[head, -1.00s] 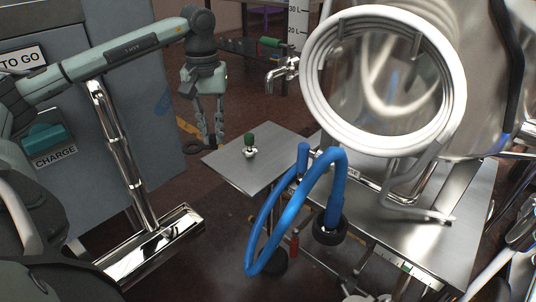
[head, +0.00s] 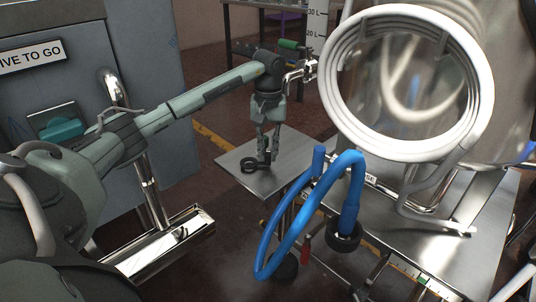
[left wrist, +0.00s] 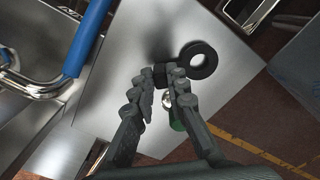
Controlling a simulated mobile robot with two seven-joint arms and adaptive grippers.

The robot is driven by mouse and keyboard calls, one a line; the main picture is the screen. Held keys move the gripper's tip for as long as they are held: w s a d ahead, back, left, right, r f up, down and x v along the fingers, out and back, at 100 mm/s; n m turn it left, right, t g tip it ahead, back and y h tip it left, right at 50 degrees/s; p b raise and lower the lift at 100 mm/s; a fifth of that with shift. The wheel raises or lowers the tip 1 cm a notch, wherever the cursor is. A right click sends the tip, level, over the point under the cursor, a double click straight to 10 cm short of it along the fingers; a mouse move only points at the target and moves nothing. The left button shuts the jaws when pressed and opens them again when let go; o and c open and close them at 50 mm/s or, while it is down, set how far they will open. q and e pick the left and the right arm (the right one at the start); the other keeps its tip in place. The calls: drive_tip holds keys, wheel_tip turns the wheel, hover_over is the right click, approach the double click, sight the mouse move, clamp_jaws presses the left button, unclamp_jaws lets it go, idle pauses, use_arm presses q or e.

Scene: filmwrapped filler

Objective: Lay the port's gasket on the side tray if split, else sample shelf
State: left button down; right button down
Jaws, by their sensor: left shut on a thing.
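A black ring with a short tab, seemingly the gasket (head: 250,165), is at my left gripper (head: 267,152), low over a square steel tray (head: 285,180). In the left wrist view my left gripper (left wrist: 166,78) is shut on the tab of the gasket (left wrist: 198,60). The ring sticks out beyond the fingertips. I see no clear gap in it, but it is small and partly dark. I cannot tell whether it touches the tray. The round, pale-rimmed port (head: 405,85) is on the steel tank at right. My right gripper is not in view.
A blue hose (head: 290,235) arches in front of the tray. A steel bench (head: 440,250) is at right, a grey cabinet (head: 140,60) at left. A tap (head: 300,72) juts out behind the tray.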

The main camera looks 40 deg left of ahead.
use_arm(q)
drive_tip(key=shift+f, duration=0.3)
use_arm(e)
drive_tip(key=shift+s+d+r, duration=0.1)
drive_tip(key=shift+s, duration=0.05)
use_arm(q)
drive_tip(key=shift+f, duration=0.15)
